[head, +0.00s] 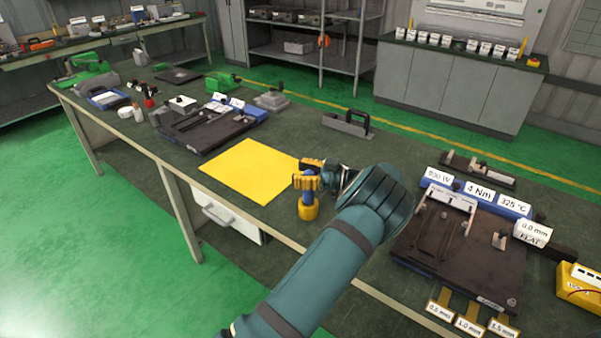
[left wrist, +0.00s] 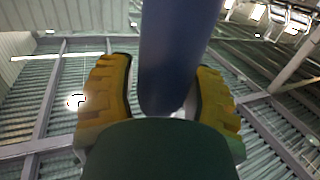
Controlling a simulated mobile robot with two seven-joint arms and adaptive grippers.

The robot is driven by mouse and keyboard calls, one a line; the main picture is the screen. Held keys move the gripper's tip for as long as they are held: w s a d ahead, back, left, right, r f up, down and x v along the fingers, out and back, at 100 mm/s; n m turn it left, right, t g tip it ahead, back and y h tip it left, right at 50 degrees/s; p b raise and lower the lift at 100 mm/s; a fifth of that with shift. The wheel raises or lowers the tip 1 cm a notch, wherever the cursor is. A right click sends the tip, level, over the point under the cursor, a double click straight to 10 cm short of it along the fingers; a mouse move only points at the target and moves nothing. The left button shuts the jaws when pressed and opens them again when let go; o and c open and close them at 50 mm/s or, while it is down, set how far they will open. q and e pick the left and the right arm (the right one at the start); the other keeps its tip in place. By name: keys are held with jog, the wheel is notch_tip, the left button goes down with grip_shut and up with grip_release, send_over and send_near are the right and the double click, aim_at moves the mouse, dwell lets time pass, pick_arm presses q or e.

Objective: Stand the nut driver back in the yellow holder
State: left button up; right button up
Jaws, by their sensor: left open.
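The nut driver's blue handle (head: 309,185) is upright in the head view, directly above the small yellow holder (head: 308,211), and appears to stand in it. The holder is on the dark bench, just right of the yellow mat. My left gripper (head: 307,179) is open at the handle, with yellow finger pads around it. In the left wrist view the blue handle (left wrist: 172,60) lies between the two pads of my left gripper (left wrist: 165,100); whether either pad touches it is hard to tell. The driver's lower end is hidden. My right gripper is not in view.
The yellow mat (head: 252,171) lies flat and clear. A dark fixture board (head: 455,250) with labelled blocks is to the right of my arm. A grey block with a black handle (head: 346,124) stands behind. Another fixture board (head: 205,130) is farther left.

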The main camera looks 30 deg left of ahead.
pick_arm(q)
jog(key=v, duration=1.1)
jog(key=shift+d, duration=0.4)
jog(key=shift+w+r, duration=0.1)
jog(key=shift+r, duration=0.05)
